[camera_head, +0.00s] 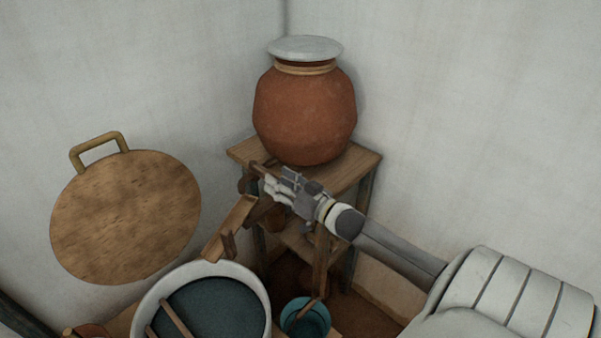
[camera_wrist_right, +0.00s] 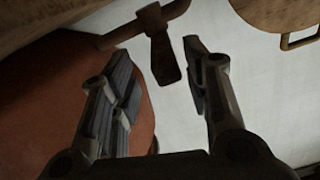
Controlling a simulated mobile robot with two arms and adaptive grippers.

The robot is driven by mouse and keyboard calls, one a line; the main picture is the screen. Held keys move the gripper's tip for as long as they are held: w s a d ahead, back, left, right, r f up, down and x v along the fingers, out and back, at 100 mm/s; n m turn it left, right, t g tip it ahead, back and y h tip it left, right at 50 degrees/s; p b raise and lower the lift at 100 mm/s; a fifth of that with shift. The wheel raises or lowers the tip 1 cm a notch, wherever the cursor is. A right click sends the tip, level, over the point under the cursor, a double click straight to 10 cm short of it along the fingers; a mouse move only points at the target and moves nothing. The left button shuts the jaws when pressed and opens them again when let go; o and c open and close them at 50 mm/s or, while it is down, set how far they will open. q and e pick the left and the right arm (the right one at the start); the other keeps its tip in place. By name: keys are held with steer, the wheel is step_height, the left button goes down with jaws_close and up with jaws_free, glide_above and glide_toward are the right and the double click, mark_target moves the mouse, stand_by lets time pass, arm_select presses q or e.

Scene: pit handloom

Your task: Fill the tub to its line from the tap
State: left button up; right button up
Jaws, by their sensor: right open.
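A tub (camera_head: 258,283) with a pale rim stands at the bottom of the head view, with a dark blue-green surface inside. I cannot make out a fill line. A brown tap (camera_wrist_right: 161,55) sticks out from the clay pot (camera_head: 305,112), its flat end hanging down in the wrist view. My right gripper (camera_head: 262,176) is beside the tap, in front of the stand. In the wrist view its two fingers (camera_wrist_right: 165,75) are spread, with the tap's end beyond and between their tips, apart from them. My left gripper is out of view.
The pot, with a pale lid (camera_head: 305,47), stands on a wooden stand (camera_head: 365,162). A wooden trough (camera_head: 232,226) slopes toward the tub. A teal bucket (camera_head: 306,320) is below right. A round wooden board (camera_head: 125,220) with a handle is by the left wall.

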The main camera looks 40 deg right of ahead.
steer(key=s, duration=0.8)
steer(key=shift+d, duration=0.35)
steer(key=shift+r, duration=0.1)
